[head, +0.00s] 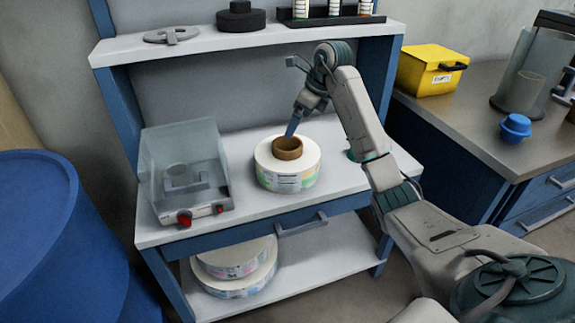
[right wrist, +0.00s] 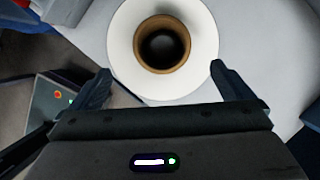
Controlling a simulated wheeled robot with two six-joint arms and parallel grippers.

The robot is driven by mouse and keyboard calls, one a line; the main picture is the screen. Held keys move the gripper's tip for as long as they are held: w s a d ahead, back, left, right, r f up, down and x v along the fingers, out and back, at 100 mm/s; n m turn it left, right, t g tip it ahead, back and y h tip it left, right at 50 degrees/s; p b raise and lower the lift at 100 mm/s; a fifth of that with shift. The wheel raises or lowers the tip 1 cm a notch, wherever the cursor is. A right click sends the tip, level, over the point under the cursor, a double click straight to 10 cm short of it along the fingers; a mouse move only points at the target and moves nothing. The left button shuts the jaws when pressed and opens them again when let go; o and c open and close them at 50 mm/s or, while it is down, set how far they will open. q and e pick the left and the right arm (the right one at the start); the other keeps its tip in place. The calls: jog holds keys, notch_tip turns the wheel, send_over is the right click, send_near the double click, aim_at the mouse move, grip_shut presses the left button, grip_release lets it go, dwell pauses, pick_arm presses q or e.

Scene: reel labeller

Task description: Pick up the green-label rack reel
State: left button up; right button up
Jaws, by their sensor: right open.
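A white reel (head: 268,168) with a brown core (head: 287,148) lies flat on the workbench; its side label shows green and other pale colours. In the right wrist view the reel (right wrist: 125,50) and its dark hollow core fill the top middle. My right gripper (head: 292,128) is over the reel's core, its fingers pointing down. A black rack (head: 345,19) on the upper shelf holds small items with green and orange marks. My left gripper is not in view.
A clear-covered machine (head: 183,165) with red knobs stands left of the reel. Two stacked reels (head: 237,270) lie on the lower shelf. A yellow box (head: 430,70) and blue cap (head: 515,127) are on the right bench.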

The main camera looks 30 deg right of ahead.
aim_at(289, 142)
jog(key=shift+x, duration=4.7)
jog(key=shift+d, duration=0.15)
jog(key=c, duration=1.8)
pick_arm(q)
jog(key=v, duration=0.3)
pick_arm(e)
jog(key=shift+w+r, duration=0.1)
jog(key=shift+c, duration=0.8)
jog(key=shift+r, duration=0.15)
